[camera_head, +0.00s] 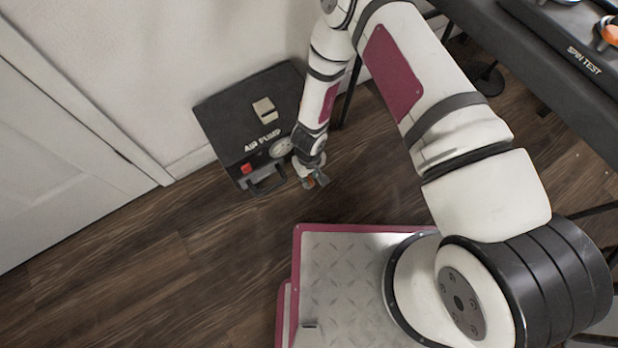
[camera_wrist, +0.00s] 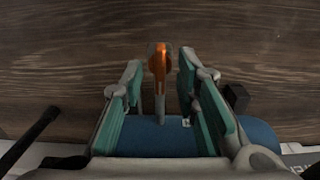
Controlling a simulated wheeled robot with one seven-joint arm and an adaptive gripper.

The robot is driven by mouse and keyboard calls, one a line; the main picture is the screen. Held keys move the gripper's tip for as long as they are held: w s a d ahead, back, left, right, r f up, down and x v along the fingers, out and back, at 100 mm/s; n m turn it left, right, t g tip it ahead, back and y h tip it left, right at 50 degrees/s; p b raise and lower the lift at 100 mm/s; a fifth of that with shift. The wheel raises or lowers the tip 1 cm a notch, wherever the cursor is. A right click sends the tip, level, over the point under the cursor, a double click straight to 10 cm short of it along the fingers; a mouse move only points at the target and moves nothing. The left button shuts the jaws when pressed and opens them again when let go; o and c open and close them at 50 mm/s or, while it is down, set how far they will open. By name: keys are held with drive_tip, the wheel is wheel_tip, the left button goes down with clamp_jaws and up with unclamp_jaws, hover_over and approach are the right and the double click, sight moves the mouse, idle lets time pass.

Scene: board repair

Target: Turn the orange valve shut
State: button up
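The orange valve (camera_wrist: 159,66) shows in the wrist view as a narrow upright handle on a grey stem. It stands between the two teal-padded fingers of my gripper (camera_wrist: 161,78), with a gap visible on each side. My gripper is open around it, not clamped. A blue rounded body (camera_wrist: 160,136) lies below the stem, partly hidden by my gripper. In the head view my gripper (camera_head: 312,180) is low, just right of the air pump's front. The valve is too small and covered there to make out clearly.
The black air pump (camera_head: 225,105) with a red button (camera_head: 246,169) and a gauge (camera_head: 281,148) stands against the wall. A dark bench (camera_head: 540,75) with a spin test unit (camera_head: 565,35) is at upper right. Wooden floor (camera_head: 150,250) is clear at left.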

drive_tip(key=shift+f, duration=0.3)
clamp_jaws()
drive_tip(key=shift+m, duration=0.3)
drive_tip(key=m, duration=0.2)
drive_tip(key=shift+m+p, duration=0.35)
drive_tip(key=shift+m, duration=0.05)
drive_tip(key=m, duration=0.3)
drive_tip(key=shift+m+p, duration=0.3)
drive_tip(key=m, duration=0.5)
drive_tip(key=shift+p, duration=0.3)
drive_tip(key=m, duration=0.5)
drive_tip(key=shift+m+p, duration=0.3)
drive_tip(key=shift+m, duration=0.1)
